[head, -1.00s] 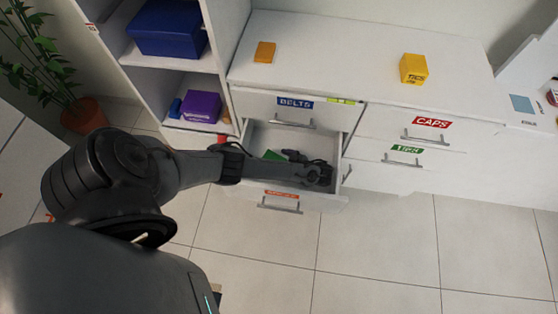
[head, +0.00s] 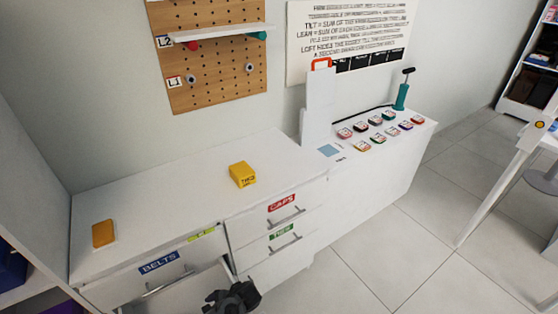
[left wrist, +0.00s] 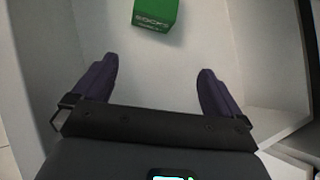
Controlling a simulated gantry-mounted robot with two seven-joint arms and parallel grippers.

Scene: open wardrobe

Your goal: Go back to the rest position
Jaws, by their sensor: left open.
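My left gripper (left wrist: 158,90) is open in the left wrist view, with two purple fingers spread apart and nothing between them. A green box (left wrist: 155,14) with white lettering lies beyond the fingertips on the white drawer floor (left wrist: 165,60). In the head view part of my left gripper (head: 233,298) shows at the bottom edge, over the open drawer of the white dresser (head: 150,205). My right gripper is in neither view.
Drawer fronts carry the labels BELTS (head: 159,262), CAPS (head: 281,203) and a green one (head: 279,234). An orange block (head: 103,234) and a yellow box (head: 242,175) sit on the dresser top. Several coloured pieces (head: 377,131) stand on the right counter. Floor (head: 400,240) at right is clear.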

